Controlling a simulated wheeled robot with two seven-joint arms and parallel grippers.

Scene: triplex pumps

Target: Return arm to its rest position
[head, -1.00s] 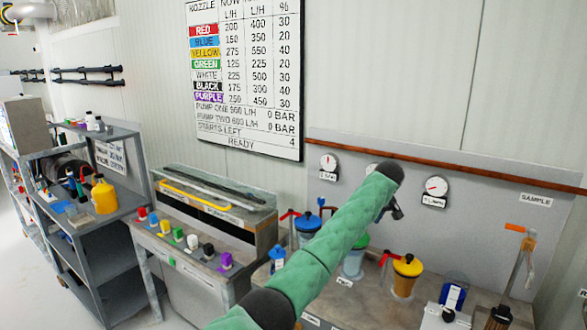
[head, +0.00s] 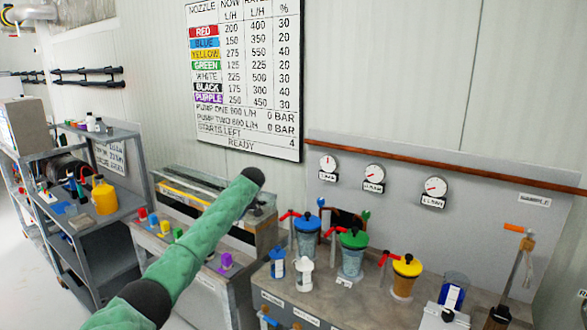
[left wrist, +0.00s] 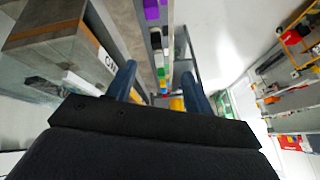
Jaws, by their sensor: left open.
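My left arm (head: 205,235), in a green sleeve with black joints, comes in from the lower left of the head view. Its black upper end (head: 253,177) is in front of the bench with coloured blocks. The gripper itself cannot be made out in the head view. In the left wrist view my left gripper (left wrist: 158,82) has two blue fingers standing apart with nothing held between them. My right gripper is in neither view.
A counter (head: 340,296) carries blue, green and yellow lidded pumps (head: 352,252). Gauges (head: 374,173) hang behind it. The block bench (head: 200,270) and a grey shelf cart (head: 108,232) stand left. The left wrist view shows a grey box-like edge (left wrist: 62,45) close to the left finger.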

